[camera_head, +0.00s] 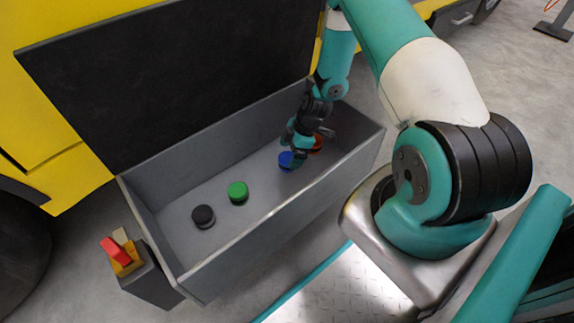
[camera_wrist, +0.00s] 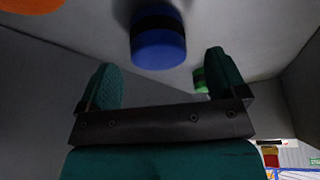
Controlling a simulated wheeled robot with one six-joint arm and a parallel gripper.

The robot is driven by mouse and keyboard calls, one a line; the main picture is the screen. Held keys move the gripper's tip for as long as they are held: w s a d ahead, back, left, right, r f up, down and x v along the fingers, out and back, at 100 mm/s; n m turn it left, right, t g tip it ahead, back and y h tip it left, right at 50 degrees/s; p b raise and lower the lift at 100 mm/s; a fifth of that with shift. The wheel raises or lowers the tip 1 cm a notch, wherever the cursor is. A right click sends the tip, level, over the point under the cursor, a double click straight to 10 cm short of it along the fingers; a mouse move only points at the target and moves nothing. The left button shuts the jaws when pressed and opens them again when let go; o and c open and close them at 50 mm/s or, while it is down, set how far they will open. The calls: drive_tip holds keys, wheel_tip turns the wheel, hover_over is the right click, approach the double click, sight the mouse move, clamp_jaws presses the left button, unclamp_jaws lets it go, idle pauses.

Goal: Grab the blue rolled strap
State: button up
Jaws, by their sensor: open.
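The blue rolled strap (camera_head: 286,160) lies on the floor of the grey open bin (camera_head: 160,253), right of the middle. In the wrist view the blue rolled strap (camera_wrist: 158,50) shows a dark band and sits just beyond the fingertips, between their lines. My gripper (camera_head: 298,148) is down inside the bin, right at the blue strap and partly covering it. Its two teal fingers (camera_wrist: 163,75) are spread apart with nothing between them. I cannot tell from these views how high the fingers are above the strap.
An orange-red roll (camera_head: 317,143) lies close right of the gripper. A green roll (camera_head: 238,192) and a black roll (camera_head: 203,216) lie to the left. The bin's walls surround the gripper. A dark raised lid panel (camera_head: 170,75) stands behind. A small box (camera_head: 150,279) with red and yellow items stands outside.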

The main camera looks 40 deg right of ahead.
sight(288, 157)
drive_tip(key=b+x, duration=0.1)
drive_tip(key=x, duration=0.2)
drive_tip(key=shift+f, duration=0.25)
drive_tip(key=shift+r, duration=0.1)
drive_tip(key=c, duration=1.1)
drive_tip(key=shift+c, duration=0.2)
